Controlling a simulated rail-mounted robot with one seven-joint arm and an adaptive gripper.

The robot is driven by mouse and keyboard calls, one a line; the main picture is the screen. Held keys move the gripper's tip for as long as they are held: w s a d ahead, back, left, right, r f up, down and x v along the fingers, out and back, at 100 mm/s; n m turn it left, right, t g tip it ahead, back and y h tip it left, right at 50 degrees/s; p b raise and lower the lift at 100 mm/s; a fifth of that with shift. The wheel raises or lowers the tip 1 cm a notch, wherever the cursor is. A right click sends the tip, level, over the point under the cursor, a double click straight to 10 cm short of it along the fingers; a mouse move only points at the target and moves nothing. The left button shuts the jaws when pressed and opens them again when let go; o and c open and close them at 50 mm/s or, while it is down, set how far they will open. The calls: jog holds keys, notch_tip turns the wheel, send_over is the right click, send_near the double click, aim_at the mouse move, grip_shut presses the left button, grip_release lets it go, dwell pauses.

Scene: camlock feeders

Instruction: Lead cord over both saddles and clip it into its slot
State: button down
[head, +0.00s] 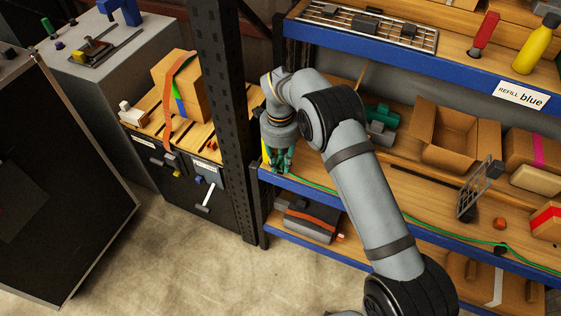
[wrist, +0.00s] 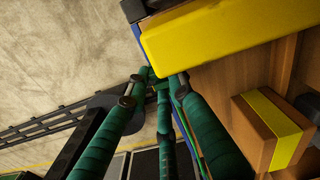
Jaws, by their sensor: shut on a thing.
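The green cord (head: 420,222) runs along the front edge of the middle shelf, from my gripper to the right edge of the head view. My gripper (head: 280,168) is at the left end of that shelf, beside the dark upright post. Its green-wrapped fingers point down and are shut on the cord. In the wrist view the fingertips (wrist: 158,82) come together, and a thin green strand of cord (wrist: 190,140) shows beside a finger. The held part is mostly hidden by the fingers. A small black piece (head: 500,250) at the shelf edge touches the cord; it may be a saddle. I cannot make out the slot.
A yellow block (wrist: 235,30) is close to the fingertips, and a yellow-striped box (wrist: 270,130) stands on the shelf. The dark post (head: 230,120) is just left of my gripper. An open carton (head: 450,135) and a wire rack (head: 478,190) stand further right.

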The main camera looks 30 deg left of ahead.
jog(key=shift+f+b, duration=1.1)
jog(key=shift+f, duration=0.05)
jog(key=shift+f, duration=0.15)
jog(key=c, duration=1.4)
grip_release()
jog(key=shift+c, duration=0.2)
notch_tip(320, 180, up, 12)
jog(key=shift+f, duration=0.1)
notch_tip(320, 180, up, 4)
jog(key=p, duration=0.3)
